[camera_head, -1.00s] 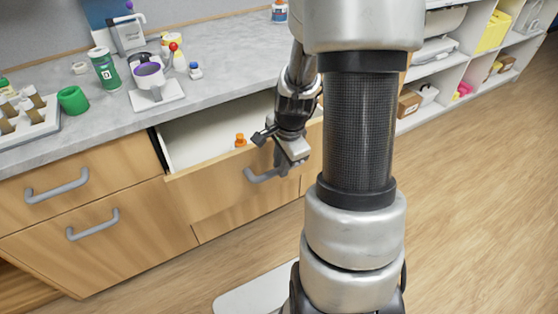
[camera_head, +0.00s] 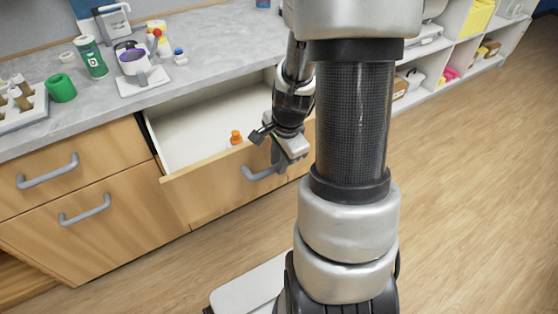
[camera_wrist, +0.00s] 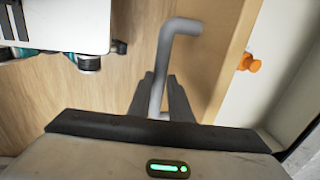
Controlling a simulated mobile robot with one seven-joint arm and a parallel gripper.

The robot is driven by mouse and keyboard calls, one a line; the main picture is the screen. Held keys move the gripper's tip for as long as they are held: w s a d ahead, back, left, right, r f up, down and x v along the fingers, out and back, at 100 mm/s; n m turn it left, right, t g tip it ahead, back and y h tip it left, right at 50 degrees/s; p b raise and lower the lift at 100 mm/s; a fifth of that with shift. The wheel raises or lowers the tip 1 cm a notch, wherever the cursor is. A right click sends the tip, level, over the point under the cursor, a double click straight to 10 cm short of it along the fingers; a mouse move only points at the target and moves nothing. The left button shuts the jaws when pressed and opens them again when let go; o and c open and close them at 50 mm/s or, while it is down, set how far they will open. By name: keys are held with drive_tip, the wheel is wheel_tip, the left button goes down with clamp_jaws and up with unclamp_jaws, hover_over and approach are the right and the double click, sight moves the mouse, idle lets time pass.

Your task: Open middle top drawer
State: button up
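The middle top drawer (camera_head: 205,192) has a wooden front and stands well out from the cabinet, its white inside showing in the head view. Its grey handle (camera_head: 258,174) is on the front, with the right part hidden by my gripper (camera_head: 280,163). In the wrist view, the handle (camera_wrist: 158,85) runs between the two dark fingers of my gripper (camera_wrist: 161,100), which sit close on both sides of it. A small orange object (camera_head: 236,137) lies inside the drawer near the front, and it also shows in the wrist view (camera_wrist: 250,63).
A closed drawer (camera_head: 60,180) and a lower front (camera_head: 95,235) with grey handles are at the left. The grey countertop (camera_head: 200,70) holds a green cup (camera_head: 61,88), a bottle and lab items. Wooden floor (camera_head: 470,200) is free at the right.

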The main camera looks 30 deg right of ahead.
drive_tip(key=shift+o, duration=0.4)
drive_tip(key=shift+r, duration=0.1)
drive_tip(key=s+r+p, duration=0.3)
drive_tip(key=r+p, duration=0.2)
drive_tip(key=r, duration=1.2)
drive_tip(key=shift+s, duration=0.2)
